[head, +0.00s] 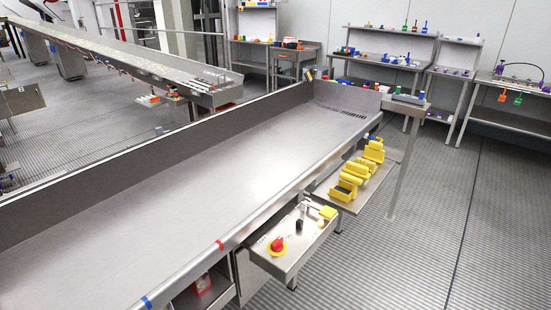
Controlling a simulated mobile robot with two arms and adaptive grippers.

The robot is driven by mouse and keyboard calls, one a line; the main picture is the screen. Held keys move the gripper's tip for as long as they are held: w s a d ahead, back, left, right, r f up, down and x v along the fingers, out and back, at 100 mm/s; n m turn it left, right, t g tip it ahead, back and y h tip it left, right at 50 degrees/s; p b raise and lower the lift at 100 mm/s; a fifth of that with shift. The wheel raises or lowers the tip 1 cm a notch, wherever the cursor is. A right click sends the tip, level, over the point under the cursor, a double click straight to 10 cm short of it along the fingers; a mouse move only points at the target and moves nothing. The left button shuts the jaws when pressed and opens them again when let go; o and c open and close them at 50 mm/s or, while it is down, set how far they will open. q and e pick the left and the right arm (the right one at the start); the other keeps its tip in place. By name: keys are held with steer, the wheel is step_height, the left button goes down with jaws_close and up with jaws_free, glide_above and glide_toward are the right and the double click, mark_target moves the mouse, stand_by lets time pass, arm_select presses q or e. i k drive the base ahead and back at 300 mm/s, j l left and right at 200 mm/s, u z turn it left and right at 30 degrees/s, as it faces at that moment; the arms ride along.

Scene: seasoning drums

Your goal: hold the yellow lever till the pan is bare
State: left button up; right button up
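The long steel pan (200,195) runs from the lower left to the upper right of the head view, with a raised back wall. Its visible surface looks bare, with dark slots at the far right end. A steel control box (290,262) juts out below the pan's front edge. A yellow lever (328,212) shows at the box's far right end, with nothing touching it. Neither of my grippers is in view.
The control box also carries a red knob (278,244) on a yellow base and a small black part. Several yellow items (355,172) stand on a low shelf beyond it. Workbenches (385,65) line the back wall. The ribbed floor (450,220) at right is open.

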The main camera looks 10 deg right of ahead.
mark_target(328, 212)
steer(key=u, duration=1.8)
steer(key=l+z, duration=0.15)
steer(key=z, duration=0.4)
steer(key=l+z, duration=0.35)
steer(key=l, duration=0.75)
steer(key=l+z, duration=0.3)
steer(key=l, duration=0.8)
